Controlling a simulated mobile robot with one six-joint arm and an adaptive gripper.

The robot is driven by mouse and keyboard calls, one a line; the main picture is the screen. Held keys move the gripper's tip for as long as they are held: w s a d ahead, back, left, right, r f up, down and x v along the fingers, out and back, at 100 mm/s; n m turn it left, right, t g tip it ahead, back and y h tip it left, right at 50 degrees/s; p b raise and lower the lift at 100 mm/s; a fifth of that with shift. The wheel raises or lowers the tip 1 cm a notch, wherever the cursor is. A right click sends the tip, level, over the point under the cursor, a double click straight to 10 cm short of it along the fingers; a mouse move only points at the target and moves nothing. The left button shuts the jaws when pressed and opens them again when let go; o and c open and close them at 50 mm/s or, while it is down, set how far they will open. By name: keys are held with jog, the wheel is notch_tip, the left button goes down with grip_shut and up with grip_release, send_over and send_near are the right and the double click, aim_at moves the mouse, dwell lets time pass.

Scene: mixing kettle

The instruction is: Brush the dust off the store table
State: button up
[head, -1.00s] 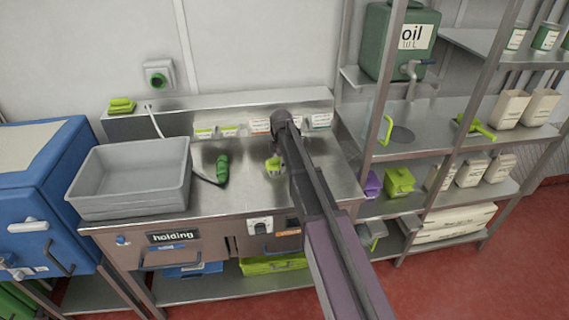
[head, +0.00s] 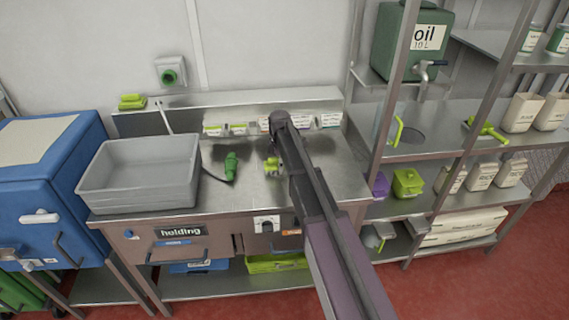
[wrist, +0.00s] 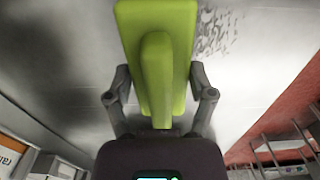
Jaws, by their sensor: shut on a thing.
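My gripper (wrist: 160,85) is shut on a lime-green brush (wrist: 157,50), seen from above in the wrist view with a finger on each side of its raised handle. In the head view the brush (head: 272,166) shows just left of my arm, over the steel table top (head: 330,185). I cannot tell whether it touches the surface. Dark specks that look like dust (wrist: 222,30) lie right of the brush in the wrist view. A darker smudge shows at the upper left there. My arm hides part of the table in the head view.
A grey tub (head: 140,175) stands on the table's left end. A green-handled tool (head: 231,166) lies near the middle. Small labelled containers (head: 238,129) line the back. A steel shelf rack (head: 450,140) with an oil tank (head: 412,45) stands right; a blue cabinet (head: 50,190) stands left.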

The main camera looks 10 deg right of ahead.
aim_at(271, 168)
jog(key=shift+a, duration=0.15)
jog(key=shift+a, duration=1.75)
jog(key=shift+s, duration=1.05)
jog(key=shift+d, duration=0.15)
jog(key=shift+w+d, duration=0.1)
jog(key=shift+d, duration=1.65)
jog(key=shift+d, duration=0.1)
jog(key=shift+d+f, duration=0.1)
jog(key=shift+d, duration=1.7)
